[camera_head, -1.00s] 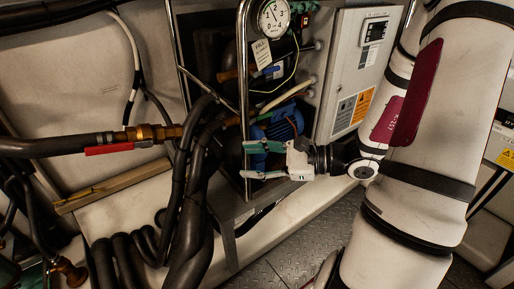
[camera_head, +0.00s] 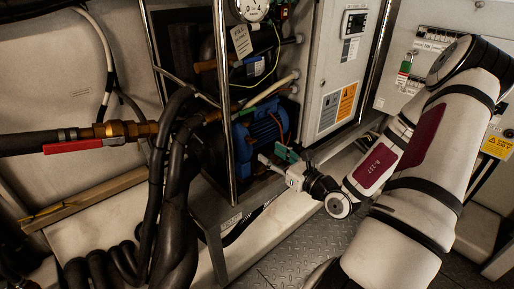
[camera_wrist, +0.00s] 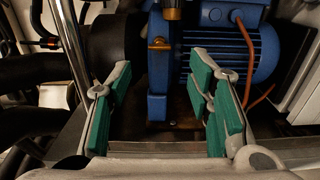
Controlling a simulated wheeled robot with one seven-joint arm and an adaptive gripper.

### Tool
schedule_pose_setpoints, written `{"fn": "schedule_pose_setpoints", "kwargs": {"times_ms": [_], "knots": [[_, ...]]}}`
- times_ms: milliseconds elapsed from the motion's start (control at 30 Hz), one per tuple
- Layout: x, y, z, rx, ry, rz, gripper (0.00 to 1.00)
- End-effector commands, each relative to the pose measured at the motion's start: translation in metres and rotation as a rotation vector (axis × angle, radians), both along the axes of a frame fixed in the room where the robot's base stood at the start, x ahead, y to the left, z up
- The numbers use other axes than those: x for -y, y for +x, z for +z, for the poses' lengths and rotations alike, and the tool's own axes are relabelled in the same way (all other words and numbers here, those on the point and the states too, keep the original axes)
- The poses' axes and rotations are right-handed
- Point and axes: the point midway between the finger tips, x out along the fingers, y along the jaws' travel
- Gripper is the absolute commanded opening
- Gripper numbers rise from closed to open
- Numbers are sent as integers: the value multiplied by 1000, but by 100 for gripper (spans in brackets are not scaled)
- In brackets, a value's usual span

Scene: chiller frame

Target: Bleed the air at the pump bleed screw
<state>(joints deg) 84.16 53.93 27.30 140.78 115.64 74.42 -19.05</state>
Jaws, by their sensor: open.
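The blue pump and motor (camera_head: 264,133) sit low inside the frame, and the motor's ribbed body (camera_wrist: 238,52) fills the upper right of the wrist view. The upright blue pump casing (camera_wrist: 158,85) stands in the middle of that view. My gripper (camera_head: 275,155) is open and empty just in front of the pump. Its green-padded fingers (camera_wrist: 162,80) stand apart on either side of the casing in the picture, touching nothing visible.
A vertical metal post (camera_head: 219,100) stands left of the pump, also at the wrist view's left (camera_wrist: 70,50). Black hoses (camera_head: 175,190) run left of it. A grey control box (camera_head: 338,80) stands right. A pressure gauge (camera_head: 252,8) hangs above. The metal floor (camera_head: 310,235) is clear.

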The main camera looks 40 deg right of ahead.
Motion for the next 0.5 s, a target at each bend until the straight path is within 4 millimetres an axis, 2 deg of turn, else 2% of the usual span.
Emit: {"fn": "schedule_pose_setpoints", "kwargs": {"times_ms": [200, 333, 500], "knots": [[-2, 42, -1, 2, -2, 3, 47], [-2, 59, -1, 1, -1, 1, 47], [-3, 72, 0, 0, -1, 1, 47]]}}
